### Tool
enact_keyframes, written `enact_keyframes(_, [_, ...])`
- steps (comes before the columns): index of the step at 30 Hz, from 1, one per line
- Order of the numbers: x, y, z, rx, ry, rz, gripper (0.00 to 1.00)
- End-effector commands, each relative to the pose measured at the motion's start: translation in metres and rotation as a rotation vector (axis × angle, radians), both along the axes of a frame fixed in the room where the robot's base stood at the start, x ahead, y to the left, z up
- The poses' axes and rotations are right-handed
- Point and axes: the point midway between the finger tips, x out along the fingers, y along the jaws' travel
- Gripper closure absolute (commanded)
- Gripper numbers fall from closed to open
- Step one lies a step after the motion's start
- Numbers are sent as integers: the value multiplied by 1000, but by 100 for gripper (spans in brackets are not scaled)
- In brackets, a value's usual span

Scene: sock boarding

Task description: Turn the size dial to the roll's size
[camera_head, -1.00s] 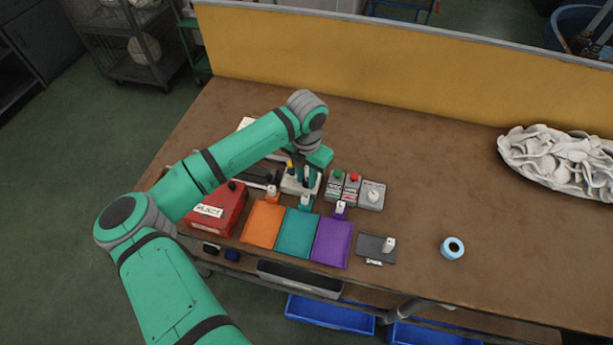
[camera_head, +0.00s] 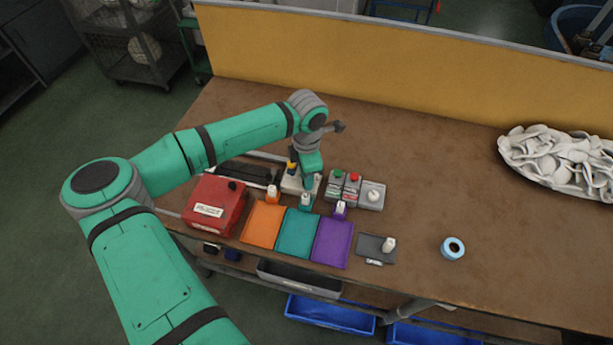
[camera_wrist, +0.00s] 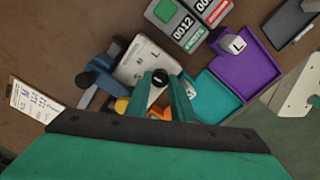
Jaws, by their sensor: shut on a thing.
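The size dial is a dark round knob (camera_wrist: 160,78) on a pale panel (camera_wrist: 146,60) with printed letters, an S and an M among them. My gripper (camera_wrist: 163,88) has its two green fingers shut on the knob, one on each side. The knob's pointer and the setting it marks cannot be read. In the head view my gripper (camera_head: 308,182) reaches down onto the pale dial box (camera_head: 290,184), and the knob is hidden there. A light blue ring-shaped roll (camera_head: 453,247) lies at the right on the table; no size can be read on it.
Orange (camera_head: 263,224), teal (camera_head: 296,233) and purple (camera_head: 333,242) trays lie in front of the dial. A red box (camera_head: 215,205) stands left, and a box with green and red buttons (camera_head: 345,186) stands right. A dark plate (camera_head: 374,248) lies near the front edge. The table's right middle is clear.

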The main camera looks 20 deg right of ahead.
Motion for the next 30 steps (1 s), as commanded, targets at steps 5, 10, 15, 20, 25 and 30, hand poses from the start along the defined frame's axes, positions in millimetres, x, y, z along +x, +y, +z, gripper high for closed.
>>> enact_keyframes(5, [1, 0, 2, 1, -3, -166, 100])
enact_keyframes(10, [1, 0, 1, 1, -2, -328, 100])
enact_keyframes(15, [1, -1, 1, 1, -2, -486, 100])
enact_keyframes(20, [1, -1, 1, -1, -3, -618, 100])
enact_keyframes(25, [1, -1, 1, 0, -1, -732, 100])
enact_keyframes(30, [1, -1, 1, -1, -3, -810, 100])
